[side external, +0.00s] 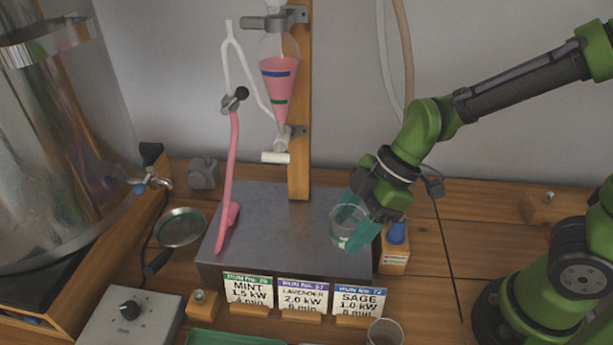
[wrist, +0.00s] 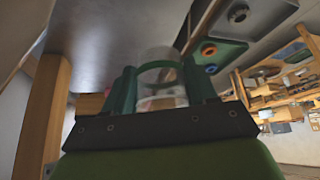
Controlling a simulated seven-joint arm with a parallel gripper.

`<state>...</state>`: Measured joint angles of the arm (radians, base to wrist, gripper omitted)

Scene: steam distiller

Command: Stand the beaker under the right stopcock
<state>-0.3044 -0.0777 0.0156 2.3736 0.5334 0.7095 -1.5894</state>
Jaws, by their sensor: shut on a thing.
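My gripper (side external: 353,221) has its teal fingers shut on the clear glass beaker (side external: 342,236), at the right end of the grey slab (side external: 305,215). I cannot tell whether the beaker touches the slab. The wrist view shows the beaker (wrist: 160,72) between both fingers (wrist: 161,88). A glass funnel (side external: 279,68) with pink liquid hangs on the wooden post, with a stopcock (side external: 282,140) and white outlet below it. The beaker is right of and below that outlet. Another stopcock (side external: 146,182) is on the steel vessel at the left.
A pink tube (side external: 233,160) hangs over the slab's left part. The wooden post (side external: 299,110) stands at the back. Label cards (side external: 303,295) line the front, and a small glass (side external: 384,332) stands at front right. The slab's middle is clear.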

